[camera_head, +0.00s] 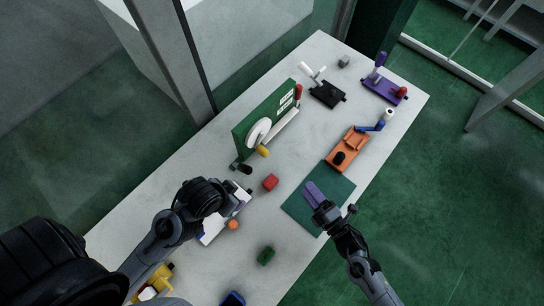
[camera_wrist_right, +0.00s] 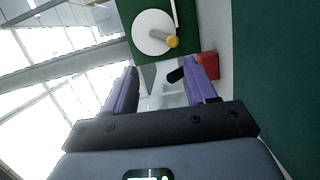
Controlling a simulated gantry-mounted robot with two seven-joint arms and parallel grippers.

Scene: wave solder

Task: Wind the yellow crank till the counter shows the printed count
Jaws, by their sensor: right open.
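The yellow crank knob (camera_head: 262,151) sits on a white disc (camera_head: 257,133) on an upright green board (camera_head: 265,118). White labels (camera_head: 287,100) are on the board, but their print is too small to read. In the right wrist view the yellow knob (camera_wrist_right: 173,41) and disc (camera_wrist_right: 150,32) are ahead, beyond the fingertips. My right gripper (camera_head: 314,190) is over the green mat, pointing toward the board, apart from the knob. Its purple fingers (camera_wrist_right: 163,85) are spread with nothing held between them. My left gripper (camera_head: 240,202) is low at the left; its jaws are unclear.
A red block (camera_head: 270,182) stands between the right gripper and the board. A green mat (camera_head: 335,187), an orange fixture (camera_head: 347,149), a black fixture (camera_head: 327,94) and a purple fixture (camera_head: 382,88) are to the right. An orange ball (camera_head: 233,225) and green block (camera_head: 266,256) are nearer.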

